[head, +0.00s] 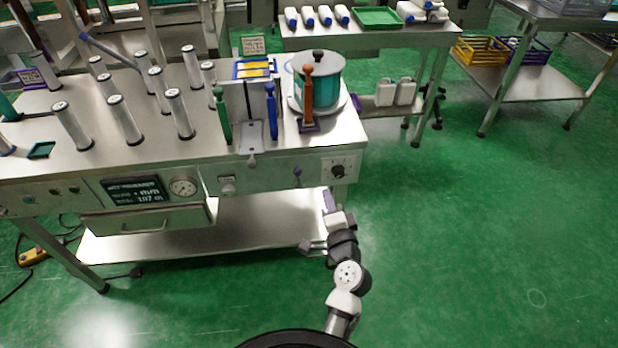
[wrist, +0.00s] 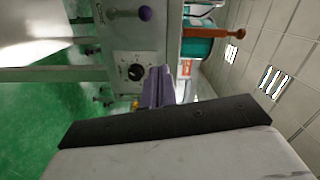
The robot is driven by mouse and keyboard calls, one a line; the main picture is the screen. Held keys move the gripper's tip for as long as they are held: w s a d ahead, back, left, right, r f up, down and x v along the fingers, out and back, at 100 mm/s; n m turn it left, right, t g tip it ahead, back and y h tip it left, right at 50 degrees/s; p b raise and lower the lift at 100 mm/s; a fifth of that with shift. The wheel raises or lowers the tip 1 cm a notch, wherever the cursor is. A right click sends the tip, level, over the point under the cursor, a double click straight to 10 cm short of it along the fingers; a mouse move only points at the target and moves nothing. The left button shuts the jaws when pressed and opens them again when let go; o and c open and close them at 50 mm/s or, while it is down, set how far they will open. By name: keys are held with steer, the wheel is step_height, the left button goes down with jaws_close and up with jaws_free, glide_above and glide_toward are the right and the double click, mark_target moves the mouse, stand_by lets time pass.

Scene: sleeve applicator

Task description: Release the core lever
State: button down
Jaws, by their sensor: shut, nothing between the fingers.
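Three upright levers stand at the bench's right end in the head view: a green lever (head: 222,115), a blue lever (head: 271,112) and an orange lever (head: 308,95). No readable label tells which is the core lever. The orange lever also shows at the top of the wrist view (wrist: 225,33), which is turned sideways. My gripper (head: 329,199) has purple fingers and is below the bench's right front corner, apart from the levers. In the wrist view, its fingers (wrist: 155,88) are together and empty, in front of the panel with the black dial (wrist: 135,72).
The steel bench (head: 110,175) holds several upright white rollers and a teal pot (head: 320,80) behind the orange lever. A drawer (head: 150,215) and lower shelf are beneath. Green floor to the right is clear.

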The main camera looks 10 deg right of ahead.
mark_target(298, 177)
steer(key=shift+s+d+f+m, duration=0.3)
steer(key=shift+s+d+f, duration=0.1)
steer(key=shift+d+f, duration=0.15)
steer(key=shift+w, duration=0.1)
steer(key=w+p, duration=0.1)
steer(key=w, duration=0.2)
steer(key=w+p, duration=0.1)
steer(key=w, duration=0.2)
steer(key=w+a+p, duration=0.1)
steer(key=w, duration=0.3)
steer(key=shift+w+r+p, duration=0.1)
steer(key=shift+p, duration=0.25)
steer(key=a, duration=0.1)
steer(key=a+p, duration=0.1)
steer(key=shift+a+f, duration=0.35)
steer(key=shift+w+a+f, duration=0.15)
steer(key=shift+a+f, duration=0.05)
steer(key=shift+a, duration=0.35)
